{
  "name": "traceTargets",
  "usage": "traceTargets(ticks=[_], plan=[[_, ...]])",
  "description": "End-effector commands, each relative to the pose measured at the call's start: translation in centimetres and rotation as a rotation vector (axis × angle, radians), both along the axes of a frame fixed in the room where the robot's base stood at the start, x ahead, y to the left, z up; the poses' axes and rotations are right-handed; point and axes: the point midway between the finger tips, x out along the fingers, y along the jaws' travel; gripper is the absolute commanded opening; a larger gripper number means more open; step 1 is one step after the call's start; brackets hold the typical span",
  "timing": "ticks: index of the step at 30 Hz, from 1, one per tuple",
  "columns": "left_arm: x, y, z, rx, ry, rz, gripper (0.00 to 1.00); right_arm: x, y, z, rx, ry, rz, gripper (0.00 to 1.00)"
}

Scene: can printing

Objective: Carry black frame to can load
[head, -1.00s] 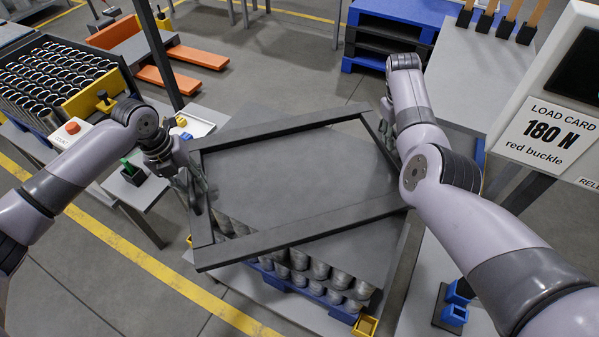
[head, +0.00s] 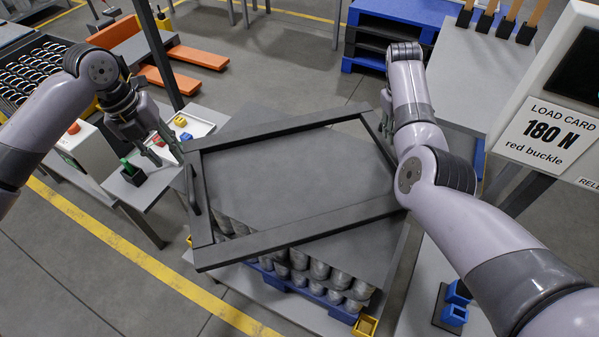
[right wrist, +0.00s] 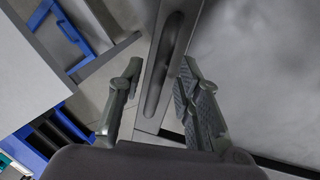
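The black frame (head: 300,236) lies skewed over the grey sheet (head: 290,180) on top of the can load (head: 318,272). Its near-left corner reaches past the sheet. A handle (head: 192,190) shows on its left bar. My left gripper (head: 168,158) is open and empty, just off the frame's left far corner. My right gripper (right wrist: 160,78) is at the frame's opposite bar; in the right wrist view its fingers stand apart on either side of the bar and handle (right wrist: 165,65), with a gap on the left. In the head view my right arm mostly hides this gripper.
A small table (head: 150,190) with a white tray (head: 190,128) stands left of the load. A grey table (head: 470,80) is at the far right. The load card sign (head: 548,135) stands at the right. A blue holder (head: 455,312) is at the near right. Floor is free at the near left.

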Motion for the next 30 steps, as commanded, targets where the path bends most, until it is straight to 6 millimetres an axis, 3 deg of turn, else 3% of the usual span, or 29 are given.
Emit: traceTargets(ticks=[6, 12, 18, 30], plan=[[0.0, 0.0, 0.0, 0.000, 0.000, 0.000, 0.32, -0.2, 1.0, 4.9, 0.001, -0.005, 0.001, 0.32], [0.0, 0.0, -0.1, 0.000, 0.000, 0.000, 0.32, -0.4, 1.5, 8.0, 0.001, -0.003, 0.001, 0.32], [0.0, 0.0, -0.1, 0.000, 0.000, 0.000, 0.32, -0.6, 1.7, 9.1, 0.001, 0.000, 0.000, 0.32], [0.0, 0.0, 0.0, 0.000, 0.000, 0.000, 0.32, -0.6, 1.7, 9.2, 0.001, 0.000, 0.000, 0.32]])
